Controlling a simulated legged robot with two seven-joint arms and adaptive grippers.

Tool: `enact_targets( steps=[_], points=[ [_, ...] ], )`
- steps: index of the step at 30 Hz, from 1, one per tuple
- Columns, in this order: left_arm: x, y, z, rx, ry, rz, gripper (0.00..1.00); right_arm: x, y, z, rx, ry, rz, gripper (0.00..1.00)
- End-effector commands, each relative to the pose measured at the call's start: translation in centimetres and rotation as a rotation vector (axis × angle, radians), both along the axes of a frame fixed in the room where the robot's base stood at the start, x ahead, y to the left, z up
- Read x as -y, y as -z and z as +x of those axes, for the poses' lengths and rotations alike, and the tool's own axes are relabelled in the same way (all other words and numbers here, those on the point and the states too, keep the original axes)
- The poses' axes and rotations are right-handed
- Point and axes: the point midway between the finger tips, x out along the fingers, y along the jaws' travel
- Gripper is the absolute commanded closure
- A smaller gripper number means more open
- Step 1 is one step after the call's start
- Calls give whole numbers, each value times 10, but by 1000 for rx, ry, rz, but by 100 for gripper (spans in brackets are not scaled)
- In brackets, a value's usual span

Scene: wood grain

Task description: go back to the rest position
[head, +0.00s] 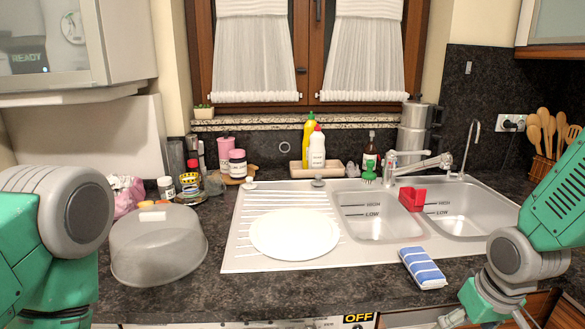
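My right arm comes in from the right. Its gripper (487,316) shows only in part at the bottom edge, below the blue-and-white striped sponge. The upper finger links spread apart, but the fingertips are cut off by the frame, so its opening cannot be judged. I see nothing held in the part that shows. My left arm fills the left edge, with its green and grey links in front of the counter. The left gripper is outside the frame.
The steel sink (465,212) has two basins and a drainboard with a white plate (294,234). The striped sponge (422,268) lies at the sink's front edge. A translucent dome cover (157,251) stands near my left arm. A wall cabinet (110,45) hangs upper left.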

Motion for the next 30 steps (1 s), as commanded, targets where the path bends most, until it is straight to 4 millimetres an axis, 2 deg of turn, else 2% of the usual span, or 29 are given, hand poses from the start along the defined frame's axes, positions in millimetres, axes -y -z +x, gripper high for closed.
enact_targets(
  steps=[1, 5, 8, 9, 12, 15, 18, 21, 30],
  points=[
    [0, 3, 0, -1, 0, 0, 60, -2, 19, -10, -17, 0, 1, 24],
    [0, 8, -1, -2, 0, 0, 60, -8, 68, -36, -46, 5, 5, 24],
    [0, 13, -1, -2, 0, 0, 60, -14, 116, -69, -79, 11, 5, 24],
    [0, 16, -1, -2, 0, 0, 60, -16, 138, -88, -95, 13, 3, 24],
    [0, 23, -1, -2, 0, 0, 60, -20, 187, -141, -130, 21, -6, 24],
    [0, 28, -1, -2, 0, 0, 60, -21, 218, -188, -155, 24, -21, 24],
    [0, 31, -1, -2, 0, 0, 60, -21, 234, -221, -168, 24, -33, 24],
    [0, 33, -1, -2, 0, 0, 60, -20, 241, -238, -174, 22, -40, 24],
    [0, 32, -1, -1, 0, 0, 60, -20, 243, -243, -172, 22, -43, 24]
  ],
)
